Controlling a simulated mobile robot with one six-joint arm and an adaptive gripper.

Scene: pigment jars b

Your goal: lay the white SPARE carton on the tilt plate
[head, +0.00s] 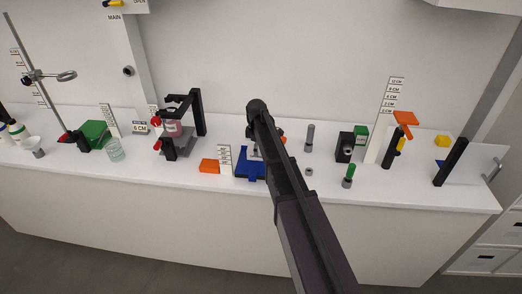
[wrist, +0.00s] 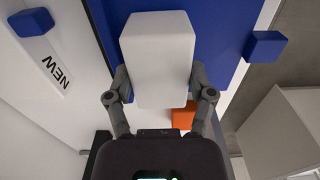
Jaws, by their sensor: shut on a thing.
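The white carton (wrist: 158,45) is between the two fingers of my gripper (wrist: 160,78) in the wrist view, one finger against each side. No lettering shows on the face I see. Behind it is a broad blue plate (wrist: 222,30), which looks like the tilt plate. The carton overlaps the plate in this view; I cannot tell whether it touches it. In the head view a blue piece (head: 247,172) stands on the bench at the end of my arm, and my arm hides most of the gripper and carton there.
A black stand (head: 198,115) is farther left; a grey cylinder (head: 310,137) stands to the right.

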